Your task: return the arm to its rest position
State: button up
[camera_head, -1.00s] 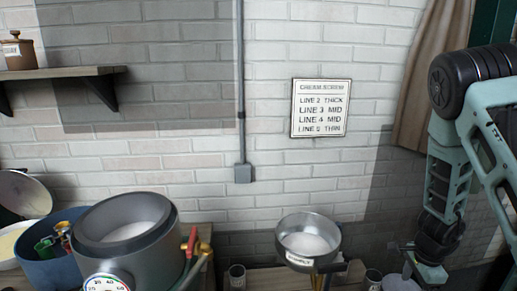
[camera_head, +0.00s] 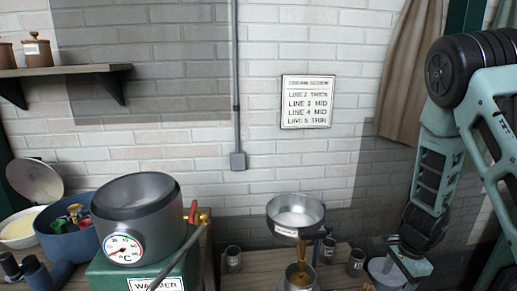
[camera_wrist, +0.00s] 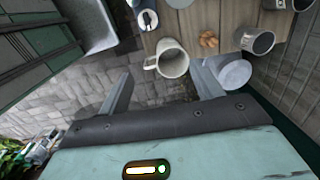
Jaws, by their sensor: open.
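My arm hangs bent at the right side of the head view, and my gripper (camera_head: 408,264) is at its lower end, small and partly hidden there. In the wrist view my gripper (camera_wrist: 161,70) is open, its two fingers spread wide with nothing held between them. A white mug (camera_wrist: 173,63) stands near the edge of a wooden table, just beyond the fingertips and apart from them as far as I can tell. A pale round lid or pot top (camera_wrist: 235,73) lies close to the right finger.
A grey warmer pot with a dial (camera_head: 137,215) stands at the left. A metal bowl (camera_head: 296,212) stands above the table with several metal cups, one here (camera_head: 233,259). A shelf (camera_head: 65,70) and a sign (camera_head: 307,102) are on the wall. Paved floor (camera_wrist: 80,80) shows left of the table.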

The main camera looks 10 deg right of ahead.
jog(key=s+a+r+n+y+b, duration=0.1)
jog(key=s+a+r+n, duration=0.2)
jog(key=a, duration=0.5)
jog(key=a+r+n+b, duration=0.2)
jog(key=a+n, duration=0.3)
jog(key=a, duration=0.2)
jog(key=s+a+r+n+y+b, duration=0.1)
jog(key=s+a+r+n, duration=0.2)
jog(key=a, duration=0.5)
jog(key=s+a+r+n+h+b, duration=0.1)
jog(key=s+a+r+n, duration=0.1)
jog(key=s+n, duration=0.5)
jog(key=s+a+r+n+h+b, duration=0.1)
jog(key=s+a+r+n+b, duration=0.1)
jog(key=s+a+n, duration=0.3)
jog(key=s+n, duration=0.2)
jog(key=n, duration=0.1)
jog(key=shift+r+g, duration=0.3)
jog(key=shift+r, duration=0.05)
jog(key=shift+o, duration=0.5)
jog(key=shift+s, duration=0.1)
